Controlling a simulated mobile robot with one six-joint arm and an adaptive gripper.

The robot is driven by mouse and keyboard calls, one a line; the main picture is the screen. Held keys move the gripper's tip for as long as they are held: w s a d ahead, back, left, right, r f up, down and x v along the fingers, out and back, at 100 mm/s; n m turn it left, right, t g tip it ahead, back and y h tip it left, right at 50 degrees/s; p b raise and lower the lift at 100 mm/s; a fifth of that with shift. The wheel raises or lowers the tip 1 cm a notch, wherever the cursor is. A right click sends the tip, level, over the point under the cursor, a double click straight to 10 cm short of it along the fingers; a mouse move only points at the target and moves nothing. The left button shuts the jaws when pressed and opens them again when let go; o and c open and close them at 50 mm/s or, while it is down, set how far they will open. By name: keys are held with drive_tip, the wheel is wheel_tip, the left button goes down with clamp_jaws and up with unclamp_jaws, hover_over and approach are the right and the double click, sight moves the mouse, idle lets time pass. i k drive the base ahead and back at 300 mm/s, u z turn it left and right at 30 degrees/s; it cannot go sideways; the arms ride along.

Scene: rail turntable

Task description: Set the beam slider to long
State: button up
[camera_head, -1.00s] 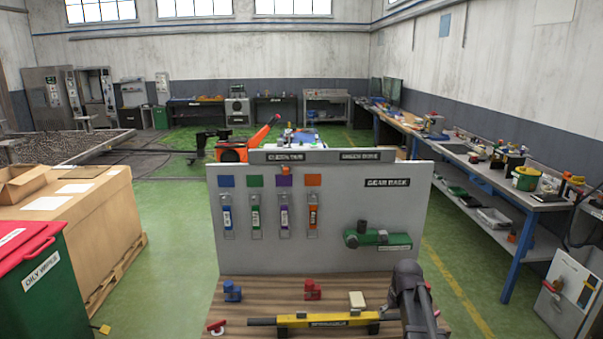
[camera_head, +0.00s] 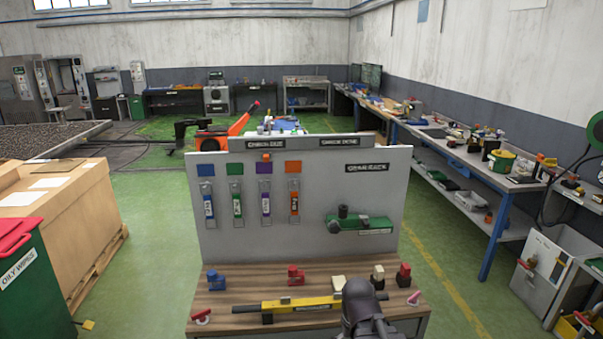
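A yellow beam (camera_head: 310,304) with a dark bar lies across the front of the wooden bench top and carries a label too small to read. A small grey block (camera_head: 285,300) sits on its top, left of the middle; I cannot tell whether this is the slider. No marking for "long" is readable. The dark end of my arm, with my gripper (camera_head: 362,300), is at the lower middle, in front of the beam's right part. The fingers cannot be made out, and no held thing shows.
A grey upright panel (camera_head: 380,180) stands behind, with several coloured tags and a green device (camera_head: 360,224). Blue (camera_head: 216,281) and red (camera_head: 295,275) blocks, a cream block (camera_head: 338,283) and other small pieces stand on the bench (camera_head: 250,280).

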sight(364, 220)
drive_tip(key=k, duration=1.3)
drive_tip(key=u, duration=0.3)
drive_tip(key=i, duration=1.8)
drive_tip(key=z, duration=0.3)
